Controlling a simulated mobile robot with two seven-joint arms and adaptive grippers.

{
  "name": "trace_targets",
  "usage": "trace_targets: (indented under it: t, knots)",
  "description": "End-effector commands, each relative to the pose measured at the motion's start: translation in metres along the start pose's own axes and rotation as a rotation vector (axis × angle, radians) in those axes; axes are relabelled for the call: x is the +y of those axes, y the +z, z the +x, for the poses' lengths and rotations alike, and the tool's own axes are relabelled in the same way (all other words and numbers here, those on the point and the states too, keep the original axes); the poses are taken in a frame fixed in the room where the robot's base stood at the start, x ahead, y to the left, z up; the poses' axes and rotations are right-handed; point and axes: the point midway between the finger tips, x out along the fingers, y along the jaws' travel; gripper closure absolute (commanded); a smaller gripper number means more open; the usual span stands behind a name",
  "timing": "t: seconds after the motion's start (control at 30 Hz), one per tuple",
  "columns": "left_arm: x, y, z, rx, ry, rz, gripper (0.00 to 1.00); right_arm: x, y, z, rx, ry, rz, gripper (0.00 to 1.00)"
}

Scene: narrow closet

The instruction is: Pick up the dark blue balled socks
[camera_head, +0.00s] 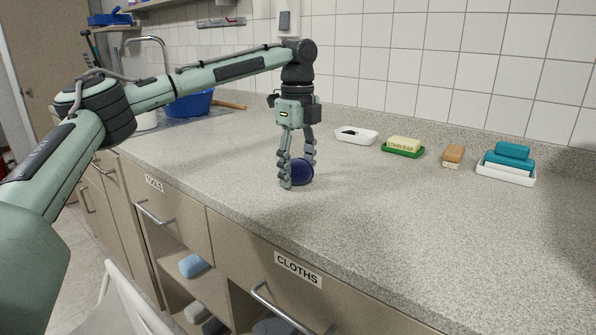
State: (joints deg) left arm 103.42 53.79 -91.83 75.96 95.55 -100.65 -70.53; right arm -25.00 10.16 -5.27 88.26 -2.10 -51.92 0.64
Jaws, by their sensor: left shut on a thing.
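The dark blue balled socks (302,172) are a small round ball at the countertop, left of the middle of the view. My left gripper (296,176) points straight down from above and is shut on the socks, with its fingers on either side of the ball. The near finger hides part of the ball. I cannot tell whether the socks still touch the counter. My right gripper is not in view.
To the right along the back stand a white dish (356,136), a stain bar on a green dish (403,150), a brush (453,156) and a white tray (505,175) with teal items. A blue basin (197,104) stands behind left. The front right counter (430,230) is clear.

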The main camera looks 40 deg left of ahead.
Motion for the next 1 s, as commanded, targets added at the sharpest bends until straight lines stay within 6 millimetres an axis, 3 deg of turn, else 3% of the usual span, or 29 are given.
trace_targets:
  t: [0.17, 0.37, 0.7, 1.0]
  knots:
    - [-0.001, -0.001, -0.007, 0.000, -0.002, 0.001, 0.71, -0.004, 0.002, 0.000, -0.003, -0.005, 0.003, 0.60]
    - [-0.001, -0.001, -0.038, 0.002, -0.004, 0.000, 0.71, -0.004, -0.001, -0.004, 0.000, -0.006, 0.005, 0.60]
    - [0.040, 0.055, -0.082, 0.001, -0.002, -0.003, 0.71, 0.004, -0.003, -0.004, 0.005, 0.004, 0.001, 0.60]
    - [0.063, 0.087, -0.106, -0.001, -0.003, -0.003, 0.71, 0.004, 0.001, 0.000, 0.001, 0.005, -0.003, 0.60]
